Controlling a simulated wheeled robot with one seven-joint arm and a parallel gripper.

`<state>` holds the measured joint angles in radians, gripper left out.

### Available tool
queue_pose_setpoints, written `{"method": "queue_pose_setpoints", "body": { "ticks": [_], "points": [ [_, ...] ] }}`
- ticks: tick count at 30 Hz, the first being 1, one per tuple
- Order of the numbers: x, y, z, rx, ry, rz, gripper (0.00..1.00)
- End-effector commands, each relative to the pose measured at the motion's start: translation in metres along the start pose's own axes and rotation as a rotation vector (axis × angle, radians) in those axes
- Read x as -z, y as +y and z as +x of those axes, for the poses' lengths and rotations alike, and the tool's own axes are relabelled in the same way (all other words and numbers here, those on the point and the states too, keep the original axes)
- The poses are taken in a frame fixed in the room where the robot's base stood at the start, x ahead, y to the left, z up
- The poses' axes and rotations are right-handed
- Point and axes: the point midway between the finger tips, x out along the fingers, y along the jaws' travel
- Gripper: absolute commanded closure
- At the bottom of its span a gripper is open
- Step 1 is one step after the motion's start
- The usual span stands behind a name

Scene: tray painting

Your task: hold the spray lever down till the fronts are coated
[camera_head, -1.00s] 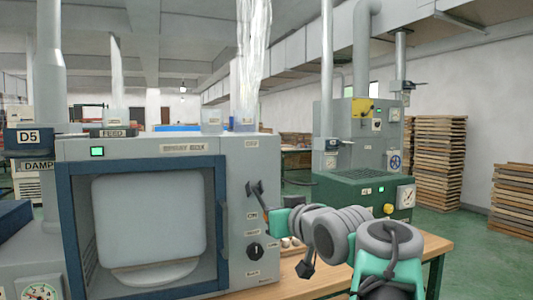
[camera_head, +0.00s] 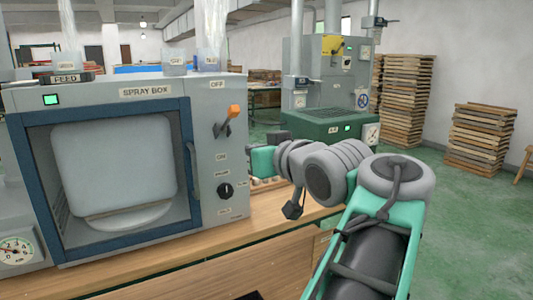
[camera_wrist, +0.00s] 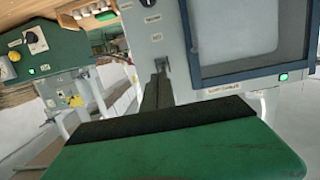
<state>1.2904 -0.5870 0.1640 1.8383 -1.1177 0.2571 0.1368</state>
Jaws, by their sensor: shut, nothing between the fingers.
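The spray box (camera_head: 145,92) stands on the bench. Its lever (camera_head: 233,110) has an orange end and points up and outward, nearer the OFF label than the ON label below it. Behind the framed window is a pale grey panel (camera_head: 115,165); I cannot tell how coated it is. My gripper (camera_head: 263,160) is just right of the control panel, below and apart from the orange end; its fingertips are hidden in the head view. In the wrist view its dark fingers (camera_wrist: 160,68) are shut and empty, pointing toward the panel.
A round knob (camera_head: 225,191) sits low on the panel. A pressure gauge (camera_head: 15,250) is at the left. A green and grey machine (camera_head: 332,122) stands behind my arm. Pallet stacks (camera_head: 402,100) are at the right.

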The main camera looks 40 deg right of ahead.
Motion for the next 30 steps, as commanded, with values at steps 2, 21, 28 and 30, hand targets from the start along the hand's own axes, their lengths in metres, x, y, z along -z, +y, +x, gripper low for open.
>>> {"method": "queue_pose_setpoints", "body": {
  "ticks": [2,21,28,30],
  "points": [
    [-0.003,0.002,-0.016,-0.008,0.003,-0.001,1.00],
    [-0.016,-0.002,-0.050,0.001,0.005,-0.005,1.00],
    [-0.019,-0.003,-0.038,0.026,-0.023,0.035,1.00],
    [-0.029,-0.007,-0.020,0.061,-0.077,0.096,1.00]
  ]
}}
